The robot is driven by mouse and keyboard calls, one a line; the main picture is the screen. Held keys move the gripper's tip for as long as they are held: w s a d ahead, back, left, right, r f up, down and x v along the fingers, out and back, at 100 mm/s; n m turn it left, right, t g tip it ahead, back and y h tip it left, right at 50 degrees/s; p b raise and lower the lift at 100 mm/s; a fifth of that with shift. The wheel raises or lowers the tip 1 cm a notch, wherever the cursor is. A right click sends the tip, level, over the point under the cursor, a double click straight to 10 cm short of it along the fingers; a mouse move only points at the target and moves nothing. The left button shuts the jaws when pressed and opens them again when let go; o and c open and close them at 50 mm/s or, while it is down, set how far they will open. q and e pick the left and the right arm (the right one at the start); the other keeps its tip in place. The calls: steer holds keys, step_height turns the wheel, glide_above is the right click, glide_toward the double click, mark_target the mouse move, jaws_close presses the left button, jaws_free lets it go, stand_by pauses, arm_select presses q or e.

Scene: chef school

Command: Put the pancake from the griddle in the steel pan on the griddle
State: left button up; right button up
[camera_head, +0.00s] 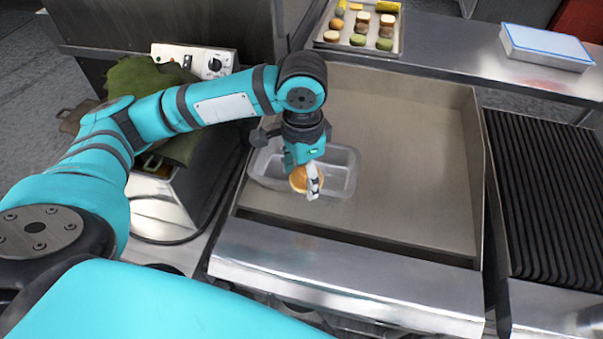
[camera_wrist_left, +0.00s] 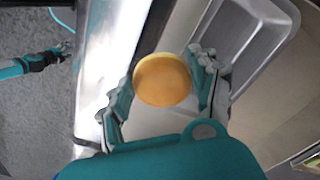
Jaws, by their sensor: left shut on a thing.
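The pancake (camera_head: 298,180), round and golden-brown, is in my left gripper (camera_head: 310,182). In the left wrist view the pancake (camera_wrist_left: 163,80) sits between the two fingers of my left gripper (camera_wrist_left: 164,88), which are shut on it. The steel pan (camera_head: 345,160), a rectangular tray, stands at the left of the griddle (camera_head: 415,150). In the head view the pancake overlaps the pan's near part; its height above the pan is hard to tell. In the left wrist view the pan (camera_wrist_left: 222,42) lies to the upper right of the pancake. My gripper hides part of the pan.
A tray of small round foods (camera_head: 345,42) stands behind the griddle. A white and blue box (camera_head: 545,46) is at back right, a ribbed grill (camera_head: 550,200) at right. A green cloth (camera_head: 135,85) lies at left. The griddle's middle and right are clear. My teal right arm (camera_wrist_left: 15,68) shows small.

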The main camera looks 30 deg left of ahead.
arm_select(q)
steer(key=w+m, duration=0.1)
steer(key=m, duration=0.2)
steer(key=w+a+f+m, duration=0.1)
steer(key=w+m, duration=0.1)
steer(key=m, duration=0.2)
steer(key=w+m+b, duration=0.1)
steer(key=w+m, duration=0.1)
steer(key=m, duration=0.1)
steer(key=shift+a+f, duration=0.2)
steer(key=shift+a, duration=0.05)
steer(key=w+a+f+m, duration=0.1)
steer(key=w+f+m, duration=0.1)
steer(key=m, duration=0.3)
steer(key=w+a+f+m, duration=0.1)
steer(key=w+f+m, duration=0.1)
steer(key=m, duration=0.3)
steer(key=w+a+f+m, duration=0.2)
steer(key=f+m, duration=0.2)
steer(key=m, duration=0.2)
steer(key=shift+w, duration=0.25)
step_height(320, 180, down, 4)
steer(key=shift+d+r, duration=0.1)
steer(key=shift+r, duration=0.1)
steer(key=shift+f, duration=0.35)
arm_select(e)
steer(key=shift+s+d+f, duration=0.2)
steer(key=shift+d+f, duration=0.45)
steer(key=shift+d, duration=0.1)
